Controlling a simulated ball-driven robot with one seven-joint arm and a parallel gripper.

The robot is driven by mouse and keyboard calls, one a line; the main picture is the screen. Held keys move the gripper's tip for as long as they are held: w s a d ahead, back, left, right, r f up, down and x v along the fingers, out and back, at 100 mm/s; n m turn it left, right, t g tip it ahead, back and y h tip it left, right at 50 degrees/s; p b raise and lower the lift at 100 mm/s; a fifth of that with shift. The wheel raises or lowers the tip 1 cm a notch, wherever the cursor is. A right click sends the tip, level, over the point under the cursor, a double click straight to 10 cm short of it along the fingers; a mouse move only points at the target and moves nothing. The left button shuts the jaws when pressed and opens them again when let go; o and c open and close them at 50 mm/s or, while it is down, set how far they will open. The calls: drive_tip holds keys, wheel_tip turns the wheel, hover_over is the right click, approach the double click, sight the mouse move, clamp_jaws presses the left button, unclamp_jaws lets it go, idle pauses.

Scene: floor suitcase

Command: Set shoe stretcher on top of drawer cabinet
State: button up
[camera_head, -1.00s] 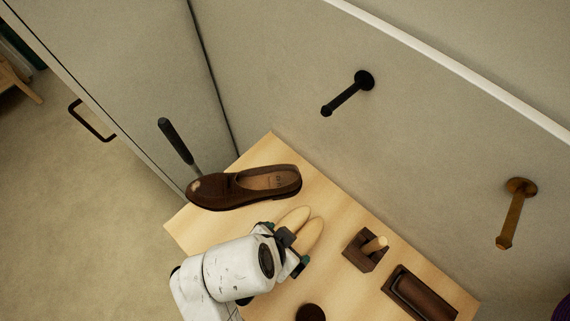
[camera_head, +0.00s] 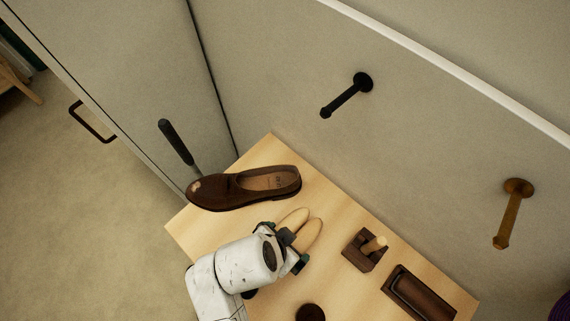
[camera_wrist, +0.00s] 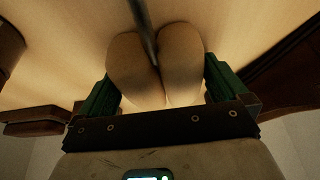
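The shoe stretcher (camera_head: 310,236), with two pale wooden lobes, is over the light wooden top of the cabinet (camera_head: 217,222), just below the brown shoe in the head view. It appears to lie on that top, though its underside is hidden. My gripper (camera_head: 285,245) is at its near end. In the wrist view, the stretcher's two rounded ends (camera_wrist: 126,70) and a thin metal rod fill the space between the green fingers of my gripper (camera_wrist: 160,82). The fingers stand wide, one on each side, with a small gap visible beside the stretcher.
A brown shoe (camera_head: 245,187) lies behind the stretcher. A dark wooden block with a pale peg (camera_head: 364,250), a dark brown tray-like piece (camera_head: 418,294) and a round dark item (camera_head: 310,313) are to the right and front. Wall hooks (camera_head: 347,95) stick out above.

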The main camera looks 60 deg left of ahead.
drive_tip(key=v, duration=1.2)
